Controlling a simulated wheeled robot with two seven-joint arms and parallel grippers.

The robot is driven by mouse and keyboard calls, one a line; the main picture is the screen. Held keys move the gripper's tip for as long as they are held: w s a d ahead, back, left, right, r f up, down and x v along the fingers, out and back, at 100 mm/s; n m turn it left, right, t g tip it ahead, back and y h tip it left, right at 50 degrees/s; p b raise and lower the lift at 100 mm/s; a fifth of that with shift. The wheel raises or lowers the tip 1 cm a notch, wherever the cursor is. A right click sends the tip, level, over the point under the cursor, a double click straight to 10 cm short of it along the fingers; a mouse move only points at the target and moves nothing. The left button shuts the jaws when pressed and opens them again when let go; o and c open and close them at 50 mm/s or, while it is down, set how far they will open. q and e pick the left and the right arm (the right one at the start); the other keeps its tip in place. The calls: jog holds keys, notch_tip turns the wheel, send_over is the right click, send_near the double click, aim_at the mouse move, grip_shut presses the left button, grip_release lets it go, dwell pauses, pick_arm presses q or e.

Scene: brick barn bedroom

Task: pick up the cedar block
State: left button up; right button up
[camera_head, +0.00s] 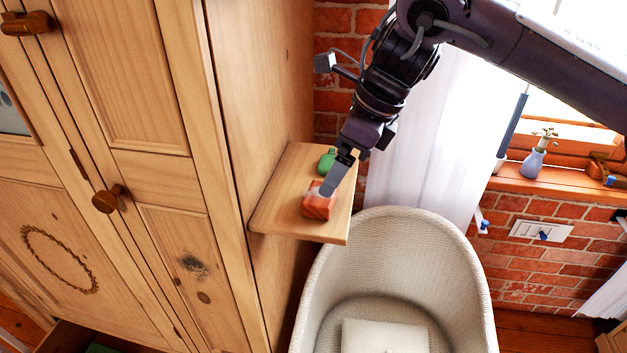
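The cedar block (317,208) is a small reddish-orange block on a wooden shelf (277,219) fixed to the side of the wardrobe. It sits near the shelf's right edge. My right gripper (328,190) comes down from the upper right, and its grey finger covers part of the block's upper right side. I cannot tell whether the finger touches the block or is just above it. The second finger is not clearly visible, so I cannot tell how far the gripper is open. My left gripper is not in view.
A green object (326,161) stands behind the block, close to my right gripper. A large wooden wardrobe (180,130) fills the left side. A white wicker bassinet (462,262) stands below the shelf. A vase with a plant (533,163) is on the windowsill at right.

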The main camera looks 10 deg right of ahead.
aim_at(332, 198)
jog(key=shift+a+f, duration=0.2)
jog(key=shift+f, duration=0.4)
jog(key=shift+x, duration=1.1)
jog(key=p+x, duration=0.1)
jog(key=x, duration=0.1)
jog(key=shift+w+f+p, duration=0.15)
jog(key=shift+f+p, duration=0.15)
jog(key=shift+f, duration=0.05)
jog(key=shift+w+a+f, duration=0.1)
jog(key=shift+a+f, duration=0.15)
jog(key=shift+f, duration=0.25)
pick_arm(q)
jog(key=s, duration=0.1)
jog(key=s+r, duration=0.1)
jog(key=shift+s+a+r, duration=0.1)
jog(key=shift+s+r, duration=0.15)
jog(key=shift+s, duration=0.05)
pick_arm(e)
jog(key=c, duration=1.1)
jog(key=shift+r, duration=0.1)
